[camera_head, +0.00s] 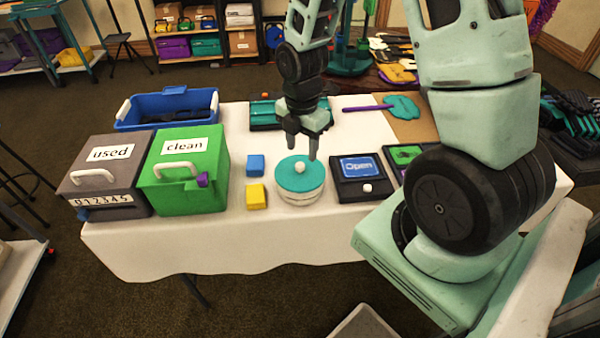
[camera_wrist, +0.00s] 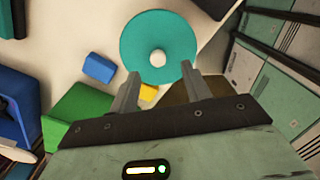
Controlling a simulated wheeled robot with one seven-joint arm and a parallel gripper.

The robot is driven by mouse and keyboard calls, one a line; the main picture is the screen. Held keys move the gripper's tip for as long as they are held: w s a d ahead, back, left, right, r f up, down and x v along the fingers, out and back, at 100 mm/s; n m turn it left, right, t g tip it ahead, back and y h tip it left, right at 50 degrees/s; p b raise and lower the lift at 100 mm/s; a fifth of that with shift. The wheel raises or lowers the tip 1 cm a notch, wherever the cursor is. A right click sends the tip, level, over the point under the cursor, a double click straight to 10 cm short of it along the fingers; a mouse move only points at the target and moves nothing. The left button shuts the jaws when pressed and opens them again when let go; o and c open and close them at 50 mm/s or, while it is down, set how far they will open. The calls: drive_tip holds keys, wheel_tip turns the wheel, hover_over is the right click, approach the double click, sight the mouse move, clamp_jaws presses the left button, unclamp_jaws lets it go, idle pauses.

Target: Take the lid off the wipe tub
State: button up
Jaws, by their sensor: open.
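The wipe tub (camera_head: 299,199) is a round white tub standing on the table, with a teal lid (camera_head: 288,182) on top. The lid carries a white round knob (camera_head: 300,167) at its middle. My gripper (camera_head: 302,152) points down above the lid, open and empty, with its fingertips apart from the knob as far as I can tell. In the wrist view the lid (camera_wrist: 140,40) and its knob (camera_wrist: 158,58) show just beyond the two fingertips (camera_wrist: 162,84). The tub's body is hidden under the lid in the wrist view.
A blue block (camera_head: 256,165) and a yellow block (camera_head: 256,196) lie left of the tub. A green "clean" box (camera_head: 212,160) and a grey "used" box (camera_head: 112,178) stand further left. A dark "Open" panel (camera_head: 347,187) lies close on the right. The white table (camera_head: 190,245) is bare in front.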

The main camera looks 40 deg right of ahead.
sight(300, 164)
drive_tip(key=shift+w+a+f, duration=0.1)
drive_tip(key=shift+w+f, duration=0.05)
drive_tip(key=shift+f, duration=2.55)
clamp_jaws()
